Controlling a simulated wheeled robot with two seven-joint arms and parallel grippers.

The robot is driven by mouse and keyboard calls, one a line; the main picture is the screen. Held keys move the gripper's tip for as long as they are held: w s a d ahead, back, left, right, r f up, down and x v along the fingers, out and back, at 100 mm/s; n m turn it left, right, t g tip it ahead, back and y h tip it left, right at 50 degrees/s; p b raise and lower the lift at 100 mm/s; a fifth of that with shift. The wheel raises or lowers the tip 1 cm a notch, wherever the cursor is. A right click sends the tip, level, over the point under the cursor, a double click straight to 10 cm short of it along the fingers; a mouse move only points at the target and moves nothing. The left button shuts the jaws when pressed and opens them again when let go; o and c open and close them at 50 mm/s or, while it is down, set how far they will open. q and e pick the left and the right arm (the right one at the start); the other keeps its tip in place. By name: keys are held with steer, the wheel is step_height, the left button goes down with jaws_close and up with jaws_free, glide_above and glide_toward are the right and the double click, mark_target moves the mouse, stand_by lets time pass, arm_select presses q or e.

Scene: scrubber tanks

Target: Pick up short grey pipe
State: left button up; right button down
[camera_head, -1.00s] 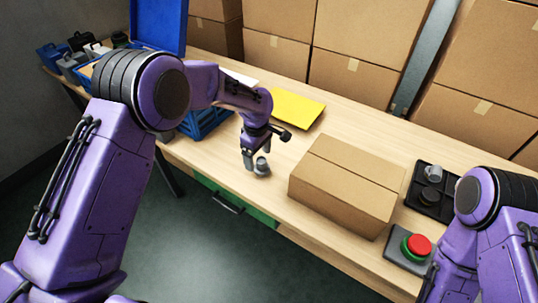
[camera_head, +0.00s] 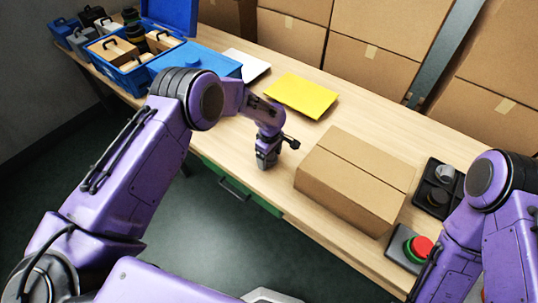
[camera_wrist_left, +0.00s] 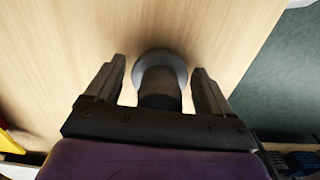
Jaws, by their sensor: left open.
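The short grey pipe (camera_wrist_left: 160,62) stands on the wooden table in the left wrist view, with a wide round grey flange and a darker narrower part nearer my gripper. My left gripper (camera_wrist_left: 159,82) is open, with one finger on each side of the pipe and a gap showing at both sides. In the head view my left gripper (camera_head: 267,161) points down near the table's front edge and hides most or all of the pipe. My right arm shows at the right edge, but its gripper is out of view.
A closed cardboard box (camera_head: 355,180) stands right of my left gripper. A yellow sheet (camera_head: 301,95) lies behind it. A black tray (camera_head: 425,190) with round parts and a red button (camera_head: 422,246) are at the right. A blue crate (camera_head: 125,78) holds several items at far left.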

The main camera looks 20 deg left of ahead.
arm_select(q)
steer(key=c, duration=0.9)
